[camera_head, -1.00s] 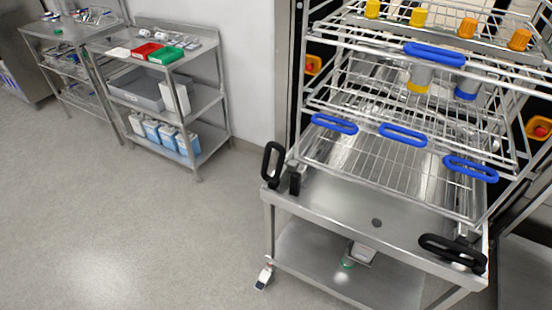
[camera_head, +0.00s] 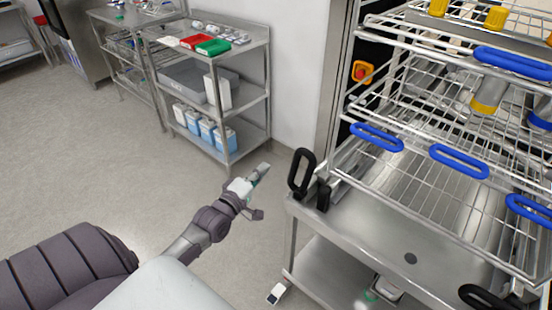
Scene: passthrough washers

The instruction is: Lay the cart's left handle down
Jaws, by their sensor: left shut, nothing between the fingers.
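The cart's left handle (camera_head: 302,172) is a black loop that stands upright at the left corner of the steel cart (camera_head: 385,232). A short black piece (camera_head: 323,197) sits beside its foot. My left gripper (camera_head: 256,183) is left of the handle, over the floor and apart from it. It is shut and empty. The other black handle (camera_head: 487,299) is partly cut off at the lower right edge and lies low. My right gripper is out of view.
A wire rack with blue handles (camera_head: 459,161) and bottles with yellow caps (camera_head: 496,17) is above the cart. A shelf trolley (camera_head: 268,90) with trays and blue containers stands against the wall.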

